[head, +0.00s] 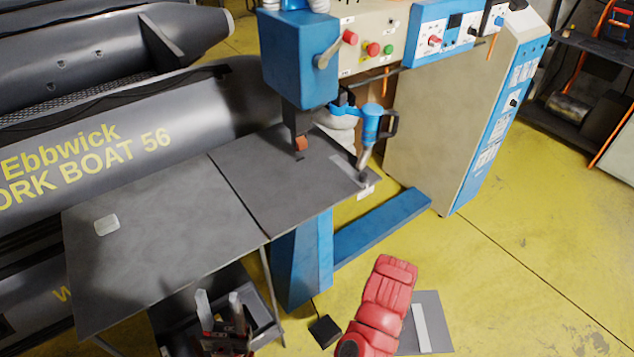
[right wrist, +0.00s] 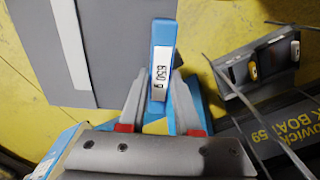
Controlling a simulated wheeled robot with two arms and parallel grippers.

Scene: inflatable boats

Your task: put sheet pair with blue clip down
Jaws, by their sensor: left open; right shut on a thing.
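The sheet pair is a flat grey piece with a pale strip (head: 421,327), partly behind my red right arm in the head view. In the right wrist view the grey sheet (right wrist: 112,55) fills the upper left. The blue clip (right wrist: 162,75), labelled "650 g", sits at the sheet's edge between the fingers of my right gripper (right wrist: 163,112), which is shut on it. The clip cannot be made out in the head view. My left gripper (head: 220,301) is open and empty, in front of the table's near edge.
The grey table (head: 165,250) is mostly clear, with a small pale block (head: 107,225) on it. A blue and beige machine (head: 440,110) stands at its right. A black pedal (head: 325,331) lies on the yellow floor. Grey boats (head: 90,150) lie behind the table.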

